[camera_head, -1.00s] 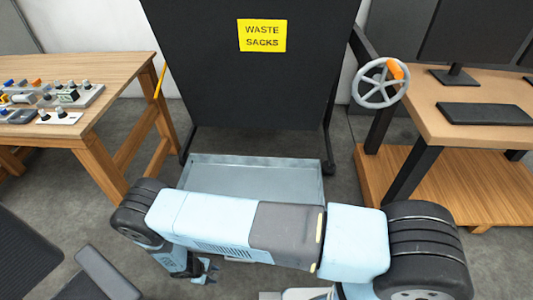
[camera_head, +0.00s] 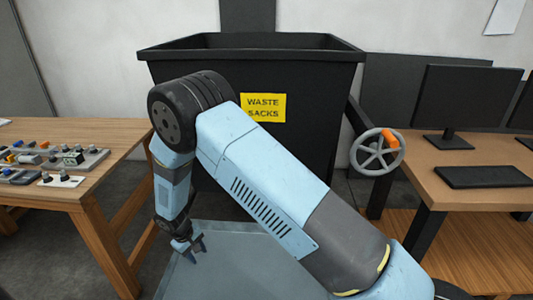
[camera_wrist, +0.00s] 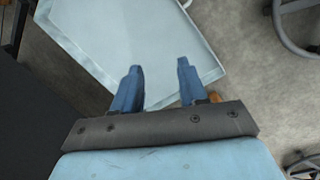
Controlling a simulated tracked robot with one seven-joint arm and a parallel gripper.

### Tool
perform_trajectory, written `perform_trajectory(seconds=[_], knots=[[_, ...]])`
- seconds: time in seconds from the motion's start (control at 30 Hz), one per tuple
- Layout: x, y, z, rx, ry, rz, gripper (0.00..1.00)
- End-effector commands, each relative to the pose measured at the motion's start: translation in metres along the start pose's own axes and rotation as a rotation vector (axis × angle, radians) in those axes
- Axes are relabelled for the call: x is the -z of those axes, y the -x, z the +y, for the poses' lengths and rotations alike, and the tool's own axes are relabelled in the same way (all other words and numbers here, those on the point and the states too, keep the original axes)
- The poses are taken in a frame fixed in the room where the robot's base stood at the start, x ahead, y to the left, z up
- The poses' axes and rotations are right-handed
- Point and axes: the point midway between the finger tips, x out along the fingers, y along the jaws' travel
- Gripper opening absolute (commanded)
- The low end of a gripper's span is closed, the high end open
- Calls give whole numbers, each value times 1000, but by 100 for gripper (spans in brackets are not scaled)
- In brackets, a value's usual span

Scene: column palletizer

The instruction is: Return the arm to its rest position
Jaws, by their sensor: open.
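My arm stretches from the lower right up to a raised elbow in front of the waste bin in the head view, and its forearm hangs down on the left. My gripper (camera_head: 191,248) points down at the end of it, above the pale metal tray. In the wrist view my gripper (camera_wrist: 155,80) shows two blue fingers spread apart with nothing between them. The tray (camera_wrist: 140,35) lies beyond the fingertips, with a gap below them.
The black waste bin (camera_head: 300,70), labelled "WASTE SACKS", stands behind my arm. A wooden bench (camera_head: 90,200) with small parts is on the left. A grey handwheel (camera_head: 376,160) and a desk (camera_head: 470,185) with monitors are on the right. The tray (camera_head: 225,235) is on the floor.

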Motion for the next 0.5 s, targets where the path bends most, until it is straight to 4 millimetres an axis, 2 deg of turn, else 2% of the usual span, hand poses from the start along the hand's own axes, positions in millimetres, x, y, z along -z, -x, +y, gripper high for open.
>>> perform_trajectory(seconds=[0.03,0.1,0.33,0.5], knots=[[-1,20,17,5,-26,13,42],[-6,43,38,12,-59,26,42],[-31,116,103,33,-165,67,42],[-60,165,147,45,-242,97,42]])
